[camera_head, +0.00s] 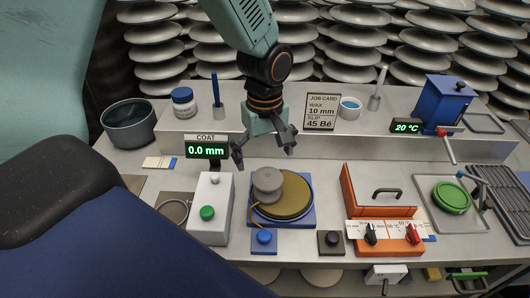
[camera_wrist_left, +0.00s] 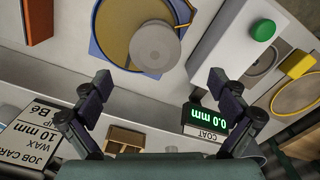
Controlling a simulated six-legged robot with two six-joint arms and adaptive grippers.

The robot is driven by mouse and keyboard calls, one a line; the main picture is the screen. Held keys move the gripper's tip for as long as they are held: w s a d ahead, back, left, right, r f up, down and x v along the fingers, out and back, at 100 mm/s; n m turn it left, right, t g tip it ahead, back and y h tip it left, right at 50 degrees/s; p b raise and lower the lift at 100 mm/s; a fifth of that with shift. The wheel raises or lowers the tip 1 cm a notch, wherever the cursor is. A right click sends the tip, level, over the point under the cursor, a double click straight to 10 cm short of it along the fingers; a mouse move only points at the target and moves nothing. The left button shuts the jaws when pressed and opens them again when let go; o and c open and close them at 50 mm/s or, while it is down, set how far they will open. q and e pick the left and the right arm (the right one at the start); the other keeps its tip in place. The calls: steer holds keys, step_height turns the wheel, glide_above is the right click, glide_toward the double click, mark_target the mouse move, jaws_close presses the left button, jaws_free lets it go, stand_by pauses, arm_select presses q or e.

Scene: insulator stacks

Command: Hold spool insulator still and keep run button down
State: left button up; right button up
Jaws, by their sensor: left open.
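The grey spool insulator (camera_head: 267,183) stands upright over the left edge of a brown round pad (camera_head: 293,198) on a blue square base. It also shows in the left wrist view (camera_wrist_left: 155,48). My left gripper (camera_head: 263,150) is open and empty, above and behind the insulator, apart from it. In the left wrist view its spread fingers (camera_wrist_left: 160,84) flank the insulator's side without touching it. A green button (camera_head: 207,213) tops a white box, and a blue button (camera_head: 263,236) and a black button (camera_head: 331,238) sit at the front. I cannot tell which is the run button.
A display (camera_head: 206,150) reads COAT 0.0 mm, left of the gripper. A job card (camera_head: 322,113) stands on the raised shelf behind. An orange box (camera_head: 384,205) with a handle stands to the right. A dark pot (camera_head: 129,124) is at the left.

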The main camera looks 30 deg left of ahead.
mark_target(265, 174)
arm_select(q)
steer(key=shift+w+d+f, duration=0.2)
steer(key=shift+f, duration=0.45)
steer(key=shift+w+d+f, duration=0.2)
steer(key=shift+f, duration=0.4)
steer(key=f, duration=0.2)
steer(key=a+f, duration=0.1)
steer(key=shift+s+f+b, duration=0.1)
steer(key=shift+f+b, duration=0.3)
steer(key=shift+s+f, duration=0.15)
steer(key=shift+f, duration=0.2)
steer(key=shift+w+d+f, duration=0.25)
steer(key=shift+d+f, duration=0.1)
steer(key=shift+d, duration=0.05)
steer(key=shift+w+a+f, duration=0.1)
steer(key=shift+a, duration=0.05)
steer(key=shift+s+a, duration=0.15)
steer(key=shift+s, duration=0.1)
steer(key=c, duration=0.3)
steer(key=shift+c, duration=0.7)
steer(key=shift+w+d, duration=0.2)
steer(key=shift+d, duration=0.05)
steer(key=c, duration=0.5)
steer(key=shift+s+a, duration=0.15)
steer(key=c, duration=0.7)
